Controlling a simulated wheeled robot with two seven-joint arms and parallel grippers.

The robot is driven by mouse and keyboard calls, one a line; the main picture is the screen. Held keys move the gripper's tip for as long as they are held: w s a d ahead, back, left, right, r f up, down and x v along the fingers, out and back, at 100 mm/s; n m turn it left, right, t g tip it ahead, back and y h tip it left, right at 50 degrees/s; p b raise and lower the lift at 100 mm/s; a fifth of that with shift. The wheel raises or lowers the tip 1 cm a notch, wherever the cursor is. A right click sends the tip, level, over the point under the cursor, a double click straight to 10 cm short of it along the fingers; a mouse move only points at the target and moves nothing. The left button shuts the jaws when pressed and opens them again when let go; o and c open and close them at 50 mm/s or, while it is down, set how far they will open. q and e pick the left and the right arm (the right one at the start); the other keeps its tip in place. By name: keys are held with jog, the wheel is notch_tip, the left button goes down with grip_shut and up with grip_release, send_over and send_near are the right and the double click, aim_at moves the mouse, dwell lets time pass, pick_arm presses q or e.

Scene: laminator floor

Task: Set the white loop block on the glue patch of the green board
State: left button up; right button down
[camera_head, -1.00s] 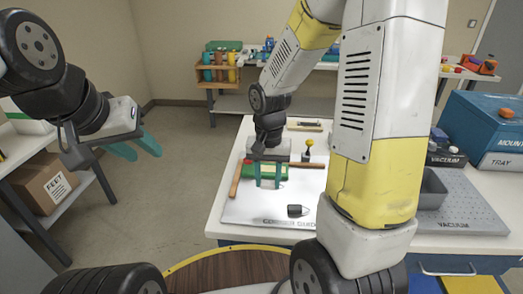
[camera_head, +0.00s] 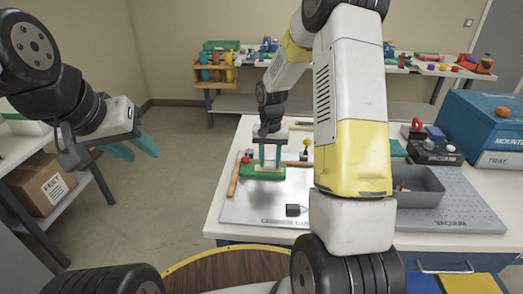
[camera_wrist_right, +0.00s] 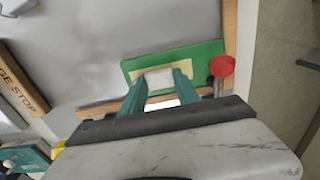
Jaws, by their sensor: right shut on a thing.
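The green board (camera_head: 262,174) lies on the grey plate of the workbench, and it also shows in the wrist view (camera_wrist_right: 205,50). A pale yellow glue patch (camera_wrist_right: 188,67) is on the board. My right gripper (camera_head: 264,166) is over the board, its teal fingers pointing down. In the wrist view, my right gripper (camera_wrist_right: 160,85) is shut on the white loop block (camera_wrist_right: 159,79), which overlaps the glue patch. I cannot tell whether block and board touch. My left gripper (camera_head: 133,150) is open, empty and away from the bench at the left.
A red-topped pin (camera_wrist_right: 222,67) stands close beside the board. Wooden strips (camera_head: 234,178) edge the work area. A small dark block (camera_head: 296,210) lies nearer the front. A grey bin (camera_head: 420,185) and blue box (camera_head: 490,130) stand to the right.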

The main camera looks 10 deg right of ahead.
aim_at(270, 164)
jog(key=shift+f, duration=0.2)
jog(key=c, duration=0.9)
grip_release()
jog(key=shift+r, duration=0.1)
jog(key=s+r+t, duration=0.1)
jog(key=s+r, duration=0.3)
jog(key=r, duration=1.4)
jog(key=s+a+r+n+t+y, duration=0.1)
jog(key=s+r+n+t, duration=0.1)
jog(key=s, duration=0.8)
jog(key=s+a+r+n+t+y, duration=0.1)
jog(key=s+r+t, duration=0.2)
jog(key=s, duration=0.7)
notch_tip(270, 164, up, 2)
jog(key=shift+s+r+n, duration=0.15)
jog(key=shift+n, duration=0.25)
jog(key=shift+a, duration=0.1)
